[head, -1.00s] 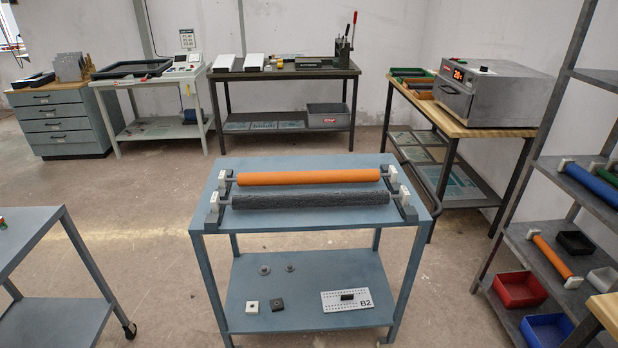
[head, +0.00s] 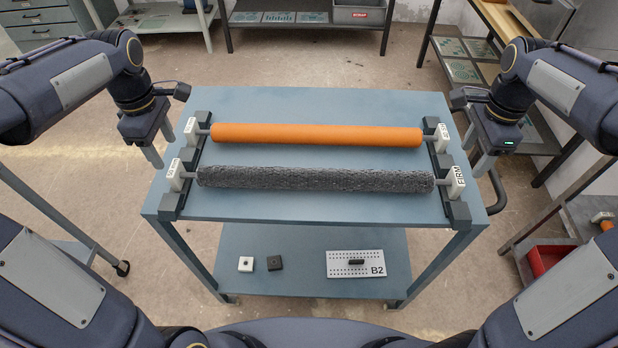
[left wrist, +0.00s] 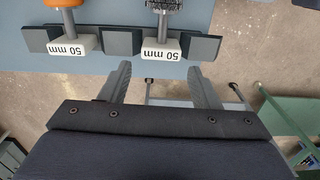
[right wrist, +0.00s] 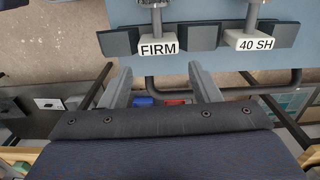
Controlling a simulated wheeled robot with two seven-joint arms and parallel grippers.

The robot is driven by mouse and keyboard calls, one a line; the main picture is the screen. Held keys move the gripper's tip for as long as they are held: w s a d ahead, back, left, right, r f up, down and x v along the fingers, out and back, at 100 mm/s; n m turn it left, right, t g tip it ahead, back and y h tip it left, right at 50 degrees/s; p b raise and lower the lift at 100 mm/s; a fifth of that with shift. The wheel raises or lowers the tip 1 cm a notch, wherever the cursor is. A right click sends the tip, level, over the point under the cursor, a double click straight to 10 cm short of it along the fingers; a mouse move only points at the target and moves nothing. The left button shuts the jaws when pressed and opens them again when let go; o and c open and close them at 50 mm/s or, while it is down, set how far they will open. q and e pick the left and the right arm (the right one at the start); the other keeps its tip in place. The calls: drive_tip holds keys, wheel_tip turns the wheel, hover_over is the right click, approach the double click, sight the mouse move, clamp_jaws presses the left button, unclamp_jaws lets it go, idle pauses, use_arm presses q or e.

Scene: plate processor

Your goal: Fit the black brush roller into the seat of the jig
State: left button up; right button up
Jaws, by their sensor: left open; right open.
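The black brush roller (head: 315,179) lies left to right near the front of the blue table, its shaft ends at white blocks on dark end stands (head: 446,172). Its ends also show in the left wrist view (left wrist: 165,4) and the right wrist view (right wrist: 155,3). The front right block reads FIRM (right wrist: 158,46); the front left one reads 50 mm (left wrist: 160,50). I cannot tell which part is the jig's seat. My left gripper (head: 162,150) is open and empty just off the table's left edge. My right gripper (head: 490,160) is open and empty off the right edge.
An orange roller (head: 316,135) lies parallel behind the brush roller on the same stands. The table's lower shelf (head: 310,255) holds a B2 plate (head: 355,264) and small blocks. The table top's front strip is clear. A dark rail (head: 495,192) is close to my right gripper.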

sight(173, 167)
use_arm(q)
drive_tip(key=shift+s, duration=0.1)
use_arm(e)
drive_tip(key=shift+s+r, duration=0.1)
drive_tip(key=shift+s, duration=0.05)
use_arm(q)
drive_tip(key=shift+f, duration=3.9)
use_arm(e)
drive_tip(key=shift+f, duration=3.95)
use_arm(q)
drive_tip(key=c, duration=1.1)
use_arm(e)
drive_tip(key=c, duration=1.1)
